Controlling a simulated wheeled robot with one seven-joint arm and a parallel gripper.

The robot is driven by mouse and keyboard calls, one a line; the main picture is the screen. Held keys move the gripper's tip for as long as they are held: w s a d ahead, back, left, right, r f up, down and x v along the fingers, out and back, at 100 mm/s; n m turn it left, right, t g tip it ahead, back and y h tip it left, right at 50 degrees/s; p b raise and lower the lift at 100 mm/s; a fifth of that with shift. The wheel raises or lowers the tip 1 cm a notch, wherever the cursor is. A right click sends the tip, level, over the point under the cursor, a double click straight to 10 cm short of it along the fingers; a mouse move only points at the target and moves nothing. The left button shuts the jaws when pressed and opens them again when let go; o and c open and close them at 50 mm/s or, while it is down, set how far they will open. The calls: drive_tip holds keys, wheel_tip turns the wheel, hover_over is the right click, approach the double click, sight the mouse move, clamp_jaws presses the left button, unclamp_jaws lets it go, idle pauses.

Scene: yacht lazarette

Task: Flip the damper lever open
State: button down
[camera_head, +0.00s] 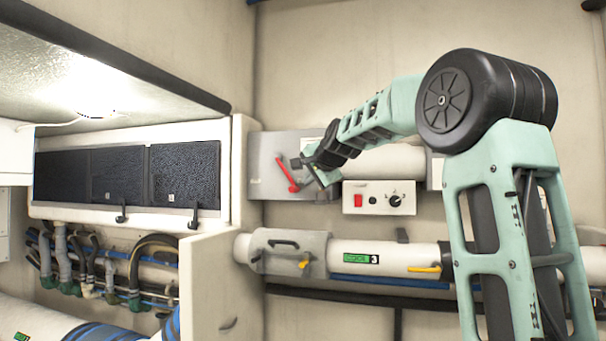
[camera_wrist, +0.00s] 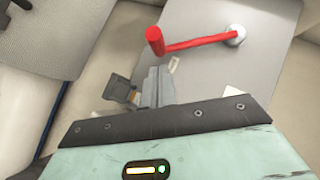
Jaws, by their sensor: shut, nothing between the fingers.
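A red lever (camera_head: 287,174) is mounted on a grey plate (camera_head: 262,150) on the back wall. In the wrist view the lever (camera_wrist: 195,44) runs from a round metal pivot on the right to an upright red grip at its left end. The grey plate (camera_wrist: 265,75) lies behind it. My gripper (camera_head: 298,163) is beside the lever, on its right in the head view. In the wrist view the gripper's fingers (camera_wrist: 150,88) are shut and empty, just below the red grip. I cannot tell whether they touch it.
A control box (camera_head: 380,197) with a red switch and a knob sits to the lower right of the plate. Below runs a white pipe (camera_head: 400,258) with yellow handles. A white cabinet (camera_head: 240,170) stands close on the left.

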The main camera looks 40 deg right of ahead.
drive_tip(key=shift+w+a+f+p, duration=0.4)
drive_tip(key=shift+w+a+f, duration=0.15)
drive_tip(key=shift+w, duration=0.15)
drive_tip(key=shift+d, duration=0.1)
